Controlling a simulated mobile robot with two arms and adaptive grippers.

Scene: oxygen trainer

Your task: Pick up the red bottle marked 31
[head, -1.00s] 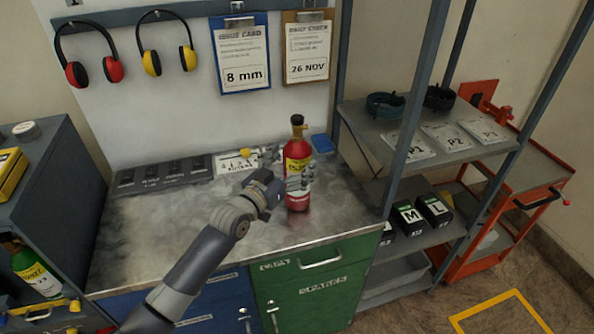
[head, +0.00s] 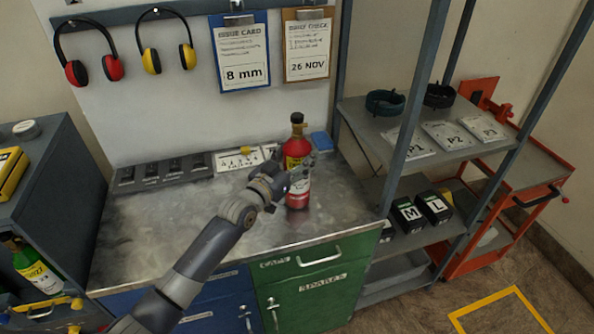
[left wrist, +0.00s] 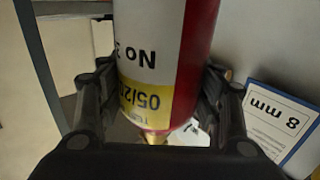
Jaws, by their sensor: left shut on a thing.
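The red bottle (head: 298,160) with a dark cap and a yellow and white label stands upright on the metal worktop (head: 190,235). My left gripper (head: 297,178) is shut on it, around its body. In the left wrist view the bottle (left wrist: 160,60) fills the space between the two dark fingers of my left gripper (left wrist: 158,100). Its label shows upside down there, with "No 3" and part of a date; the rest of the number is hidden. My right gripper is not in view.
A row of dark bins (head: 160,172) and a blue item (head: 321,142) lie at the back of the worktop. A grey shelf rack (head: 410,165) stands close on the right. Another bottle, green with a yellow label (head: 38,272), is in the left cabinet.

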